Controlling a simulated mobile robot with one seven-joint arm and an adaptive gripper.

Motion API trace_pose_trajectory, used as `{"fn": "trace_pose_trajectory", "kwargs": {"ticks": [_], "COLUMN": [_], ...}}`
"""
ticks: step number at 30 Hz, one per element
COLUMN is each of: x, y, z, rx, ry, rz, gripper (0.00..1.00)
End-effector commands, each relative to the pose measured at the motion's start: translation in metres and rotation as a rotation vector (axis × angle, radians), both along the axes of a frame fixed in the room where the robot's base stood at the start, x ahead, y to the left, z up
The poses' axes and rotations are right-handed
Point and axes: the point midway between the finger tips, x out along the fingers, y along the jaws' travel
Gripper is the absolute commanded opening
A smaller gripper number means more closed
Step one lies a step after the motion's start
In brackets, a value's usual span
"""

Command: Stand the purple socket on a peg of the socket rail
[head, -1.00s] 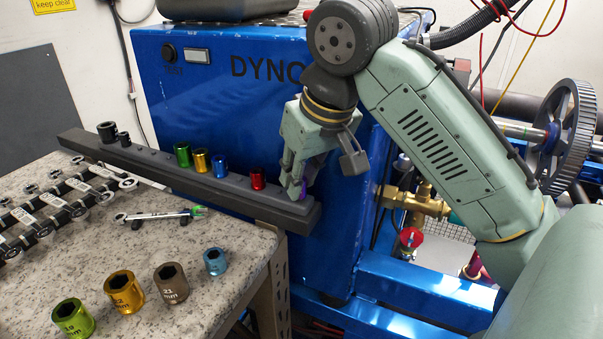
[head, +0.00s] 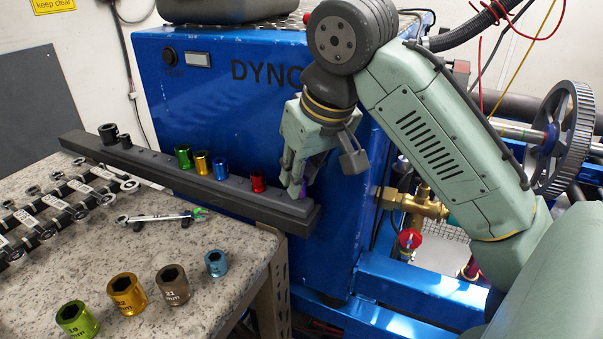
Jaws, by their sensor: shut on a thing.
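The purple socket (head: 302,189) is mostly hidden behind the fingers of my gripper (head: 296,184), which is shut on it. A sliver of purple shows at the right of the fingertips. The gripper points down at the right end of the long dark socket rail (head: 225,196). I cannot tell whether the socket is around a peg or just above it. Several sockets stand on the rail: red (head: 258,181), blue (head: 220,169), gold (head: 201,162), green (head: 182,156) and two black ones (head: 108,133) at the far left.
Loose green (head: 76,319), gold (head: 127,294), brown (head: 172,285) and light-blue (head: 215,263) sockets stand on the speckled bench (head: 215,300). Wrenches lie behind them. The blue dyno cabinet (head: 270,120) rises behind the rail. Brass fittings (head: 415,204) are to the right.

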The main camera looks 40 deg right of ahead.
Motion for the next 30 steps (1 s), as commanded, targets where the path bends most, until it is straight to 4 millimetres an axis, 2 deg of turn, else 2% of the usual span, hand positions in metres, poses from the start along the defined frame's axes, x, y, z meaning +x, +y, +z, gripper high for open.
{"fn": "trace_pose_trajectory", "kwargs": {"ticks": [8, 9, 19, 30], "x": [-0.0001, -0.0001, -0.0001, -0.0014], "y": [0.0000, 0.0000, 0.0001, 0.0004], "z": [0.0022, 0.0022, 0.0021, 0.0062], "rx": [0.000, 0.000, 0.000, 0.000], "ry": [0.000, 0.000, 0.000, 0.000], "rz": [0.000, 0.000, 0.000, 0.000], "gripper": [0.00, 0.20, 0.42, 0.42]}}
